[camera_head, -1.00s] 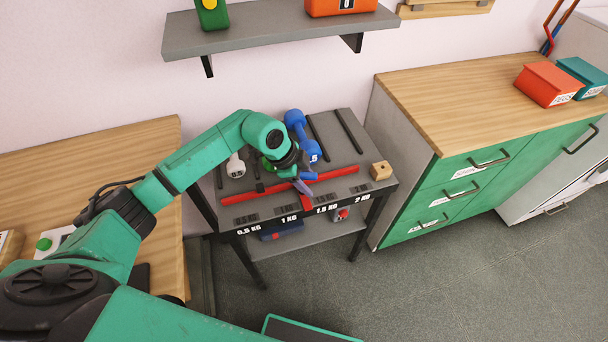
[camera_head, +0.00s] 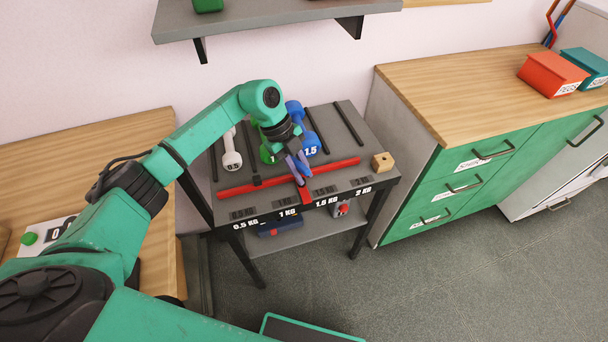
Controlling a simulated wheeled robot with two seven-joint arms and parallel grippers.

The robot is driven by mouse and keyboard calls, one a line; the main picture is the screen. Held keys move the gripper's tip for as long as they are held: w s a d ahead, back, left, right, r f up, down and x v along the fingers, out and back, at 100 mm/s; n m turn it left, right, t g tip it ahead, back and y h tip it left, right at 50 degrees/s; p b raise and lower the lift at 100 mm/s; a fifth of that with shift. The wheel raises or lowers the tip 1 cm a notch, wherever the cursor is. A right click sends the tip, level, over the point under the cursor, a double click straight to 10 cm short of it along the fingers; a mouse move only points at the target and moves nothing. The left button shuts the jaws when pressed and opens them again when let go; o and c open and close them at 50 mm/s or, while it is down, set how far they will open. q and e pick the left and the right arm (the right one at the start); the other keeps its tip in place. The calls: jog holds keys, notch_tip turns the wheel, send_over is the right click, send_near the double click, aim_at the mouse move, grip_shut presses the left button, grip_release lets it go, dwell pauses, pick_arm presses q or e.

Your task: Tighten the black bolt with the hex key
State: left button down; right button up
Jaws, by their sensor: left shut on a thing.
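I cannot make out a black bolt or a hex key in the head view. My left gripper (camera_head: 303,172) reaches over a grey rack from above. It is shut at the middle of a red bar (camera_head: 245,188) that lies across the rack top. A short red piece (camera_head: 306,194) sticks out from the bar toward the front edge, just below the fingertips. The fingers partly hide where they meet the bar. My right gripper is out of view.
A white dumbbell (camera_head: 231,158), a partly hidden green one (camera_head: 266,154) and a blue one (camera_head: 311,143) stand on the rack (camera_head: 345,130). A wooden block (camera_head: 382,162) sits at its right corner. A wooden bench is left, a green cabinet (camera_head: 470,165) right.

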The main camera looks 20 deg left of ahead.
aim_at(294, 159)
pick_arm(q)
jog(key=m, duration=0.1)
jog(key=m+g+b, duration=0.1)
jog(key=m, duration=0.1)
jog(key=m+b, duration=0.1)
jog(key=shift+a+f+m+g+y, duration=0.15)
jog(key=shift+a+m+g+y, duration=0.15)
jog(key=c, duration=0.7)
grip_release()
jog(key=shift+a, duration=0.1)
jog(key=b+v, duration=0.1)
jog(key=v, duration=0.7)
jog(key=shift+f, duration=0.1)
